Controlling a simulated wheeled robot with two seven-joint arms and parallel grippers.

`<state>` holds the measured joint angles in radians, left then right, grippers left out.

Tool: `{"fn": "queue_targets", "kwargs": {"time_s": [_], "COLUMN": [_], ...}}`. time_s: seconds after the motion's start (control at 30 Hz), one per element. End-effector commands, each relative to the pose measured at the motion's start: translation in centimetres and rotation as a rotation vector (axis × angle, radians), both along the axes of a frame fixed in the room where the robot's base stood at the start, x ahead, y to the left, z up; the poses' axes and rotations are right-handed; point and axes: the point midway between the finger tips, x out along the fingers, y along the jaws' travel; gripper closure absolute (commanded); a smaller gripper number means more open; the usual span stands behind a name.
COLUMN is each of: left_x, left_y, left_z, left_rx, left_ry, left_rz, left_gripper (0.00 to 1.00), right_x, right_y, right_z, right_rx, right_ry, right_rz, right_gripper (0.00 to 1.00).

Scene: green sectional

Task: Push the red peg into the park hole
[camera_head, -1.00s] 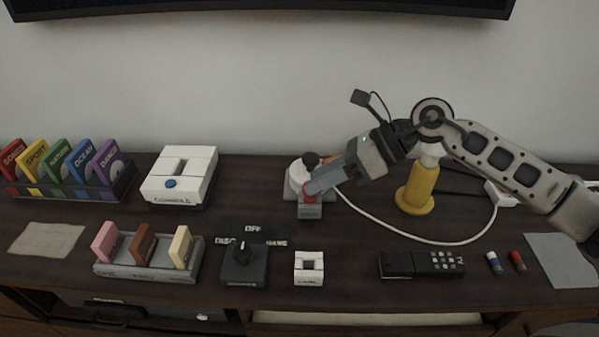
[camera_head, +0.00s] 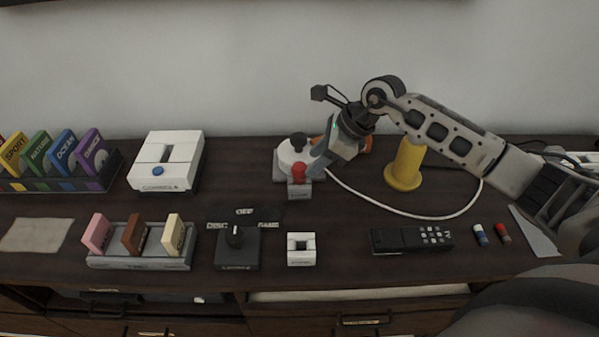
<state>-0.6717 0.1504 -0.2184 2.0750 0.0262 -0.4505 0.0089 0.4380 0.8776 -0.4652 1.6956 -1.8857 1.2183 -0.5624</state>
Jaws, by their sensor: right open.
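The red peg (camera_head: 299,172) stands upright on a small grey block (camera_head: 300,191) in front of a white round device (camera_head: 293,154). The block's front label is too small to read. I cannot tell how deep the peg sits, and no hole shows around it. My right gripper (camera_head: 319,160) is open and empty, just right of the peg and apart from it, pointing down and left. My left gripper is out of view.
A small white block (camera_head: 301,258) with a dark square opening sits nearer the front. A yellow post (camera_head: 405,165) stands to the right, with a white cable (camera_head: 440,217) curving before it. A dark remote (camera_head: 411,240) and a knob box (camera_head: 237,250) lie at the front.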

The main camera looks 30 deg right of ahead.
Motion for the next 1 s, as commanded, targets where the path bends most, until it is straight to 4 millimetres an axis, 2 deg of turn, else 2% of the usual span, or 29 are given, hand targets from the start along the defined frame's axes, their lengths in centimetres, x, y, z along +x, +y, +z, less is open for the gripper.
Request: {"fn": "queue_targets", "kwargs": {"time_s": [0.17,0.3,0.6,0.63,0.73,1.0], "left_x": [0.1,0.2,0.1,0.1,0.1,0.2], "left_y": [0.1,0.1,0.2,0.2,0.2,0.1], "left_z": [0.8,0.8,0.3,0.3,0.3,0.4], "left_rx": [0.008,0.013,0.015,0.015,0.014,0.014], "left_ry": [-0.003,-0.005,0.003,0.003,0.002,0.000], "left_rz": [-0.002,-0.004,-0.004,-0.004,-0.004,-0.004], "left_gripper": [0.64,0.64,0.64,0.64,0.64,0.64], "right_x": [1.2,1.8,2.0,2.0,2.0,2.0], "right_y": [1.5,2.1,2.3,2.3,2.3,2.3], "right_z": [-1.7,-3.3,-3.9,-3.9,-3.9,-3.8], "right_rx": [0.007,0.003,0.001,0.001,0.002,0.001], "right_ry": [0.003,0.001,0.000,0.000,0.001,0.000], "right_rz": [0.001,0.001,0.002,0.002,0.001,0.001], "right_gripper": [0.57,0.57,0.57,0.63,0.89,0.90]}}
